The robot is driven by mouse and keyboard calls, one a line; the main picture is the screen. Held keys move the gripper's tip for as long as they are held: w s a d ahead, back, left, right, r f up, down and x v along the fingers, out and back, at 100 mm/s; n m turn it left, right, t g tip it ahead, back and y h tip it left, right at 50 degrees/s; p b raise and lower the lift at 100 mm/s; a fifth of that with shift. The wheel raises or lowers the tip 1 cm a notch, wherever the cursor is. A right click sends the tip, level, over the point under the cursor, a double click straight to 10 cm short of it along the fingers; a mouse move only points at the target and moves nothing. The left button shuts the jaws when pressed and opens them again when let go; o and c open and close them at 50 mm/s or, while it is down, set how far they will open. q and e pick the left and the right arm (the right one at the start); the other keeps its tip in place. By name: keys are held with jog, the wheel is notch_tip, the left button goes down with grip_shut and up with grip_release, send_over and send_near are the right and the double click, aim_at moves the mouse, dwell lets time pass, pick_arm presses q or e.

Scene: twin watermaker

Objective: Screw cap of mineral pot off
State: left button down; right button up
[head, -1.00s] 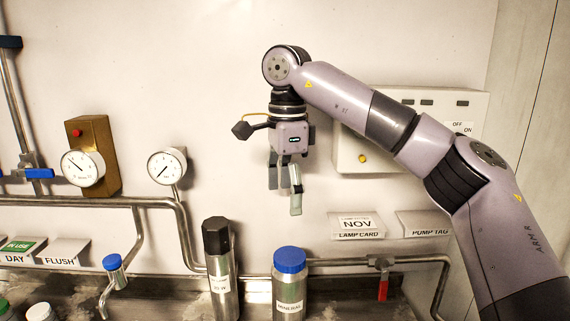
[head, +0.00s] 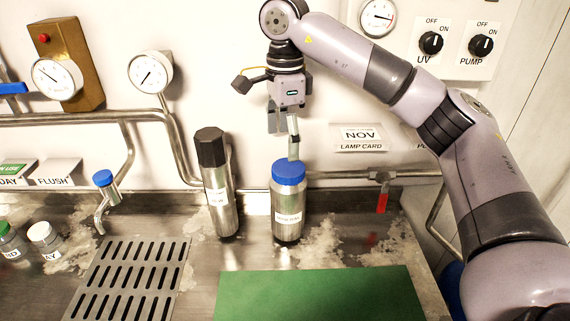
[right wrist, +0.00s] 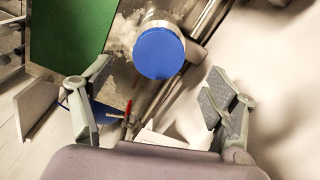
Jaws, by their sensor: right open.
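The mineral pot (head: 288,216) is a steel cylinder with a white label and a blue cap (head: 289,172). It stands upright on the metal counter, and the cap is on it. My right gripper (head: 285,138) points down, open and empty, just above the cap in the head view; whether it is in front of or behind the cap is hard to tell. In the right wrist view the blue cap (right wrist: 159,53) shows beyond the two spread fingers of the right gripper (right wrist: 155,95), with no finger on it. My left gripper is out of view.
A steel bottle with a black cap (head: 218,185) stands close left of the pot. A green mat (head: 320,294) lies in front. A pipe with a red-handled valve (head: 381,200) runs behind. A slotted drain (head: 130,280) and small jars (head: 45,238) are at left.

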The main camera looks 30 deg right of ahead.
aim_at(289, 169)
notch_tip(289, 169, down, 7)
jog(key=shift+r+p, duration=0.2)
jog(key=shift+p, duration=0.25)
jog(key=shift+c, duration=0.2)
jog(key=shift+f, duration=0.1)
jog(key=c, duration=1.6)
jog(key=shift+o, duration=0.2)
jog(key=shift+s, duration=0.1)
jog(key=n, duration=0.7)
jog(key=shift+s, duration=0.25)
jog(key=n, duration=0.4)
jog(key=shift+s+d, duration=0.1)
jog(key=n, duration=0.4)
jog(key=shift+d, duration=0.1)
